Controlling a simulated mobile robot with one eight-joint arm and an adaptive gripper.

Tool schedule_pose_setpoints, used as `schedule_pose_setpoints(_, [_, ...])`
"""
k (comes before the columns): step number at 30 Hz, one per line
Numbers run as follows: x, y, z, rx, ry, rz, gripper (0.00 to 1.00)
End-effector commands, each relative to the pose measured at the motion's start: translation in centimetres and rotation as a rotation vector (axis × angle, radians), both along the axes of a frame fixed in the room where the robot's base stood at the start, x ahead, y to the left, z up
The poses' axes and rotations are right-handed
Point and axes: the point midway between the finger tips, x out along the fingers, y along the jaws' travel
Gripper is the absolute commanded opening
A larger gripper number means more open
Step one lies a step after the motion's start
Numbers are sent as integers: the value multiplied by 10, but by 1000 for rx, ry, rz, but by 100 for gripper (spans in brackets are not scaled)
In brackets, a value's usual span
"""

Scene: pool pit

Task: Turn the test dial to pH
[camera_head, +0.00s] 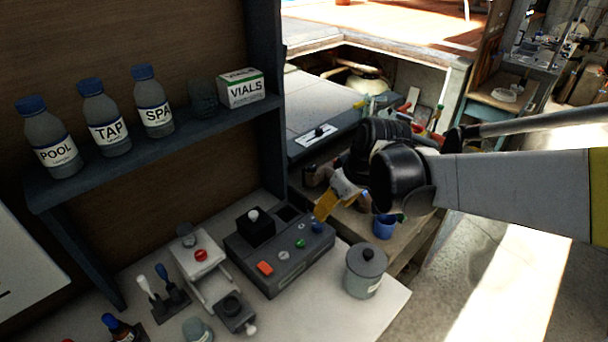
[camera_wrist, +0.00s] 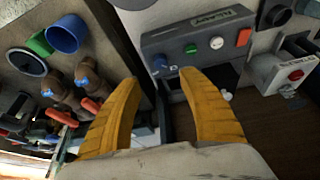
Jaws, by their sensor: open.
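The dark grey tester console (camera_head: 290,272) sits on the bench, with a row of an orange switch (camera_head: 265,268), a white round control (camera_head: 283,255), a green one (camera_head: 300,243) and a blue one (camera_head: 317,227). In the wrist view the console (camera_wrist: 165,42) shows the same row, with the blue control (camera_wrist: 160,64) nearest my fingers. I cannot tell which is the test dial or read a pH mark. My gripper (camera_head: 324,204) is by the console's right end. In the wrist view its yellow fingers (camera_wrist: 159,78) are apart, with nothing between them.
A lidded grey jar (camera_head: 364,280) stands right of the console and a blue cup (camera_head: 384,229) beyond it. A white stand with a red button (camera_head: 201,256) is to the left. POOL, TAP and SPA bottles (camera_head: 104,132) and a VIALS box (camera_head: 242,90) stand on the shelf above.

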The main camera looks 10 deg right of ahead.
Motion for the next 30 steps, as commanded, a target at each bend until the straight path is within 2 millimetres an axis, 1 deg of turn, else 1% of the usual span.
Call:
schedule_pose_setpoints(1, [4, 1, -2, 0, 5, 14, 49])
schedule_pose_setpoints(5, [10, 4, -9, 1, 10, 33, 49])
schedule_pose_setpoints(8, [13, 6, -20, 0, 11, 35, 49])
schedule_pose_setpoints(15, [28, 15, -65, 0, 10, 34, 49])
schedule_pose_setpoints(18, [34, 19, -82, 0, 10, 34, 49])
schedule_pose_setpoints(21, [39, 22, -94, 0, 10, 34, 49])
schedule_pose_setpoints(25, [42, 24, -104, 0, 9, 33, 49])
schedule_pose_setpoints(30, [43, 25, -106, 0, 9, 32, 49])
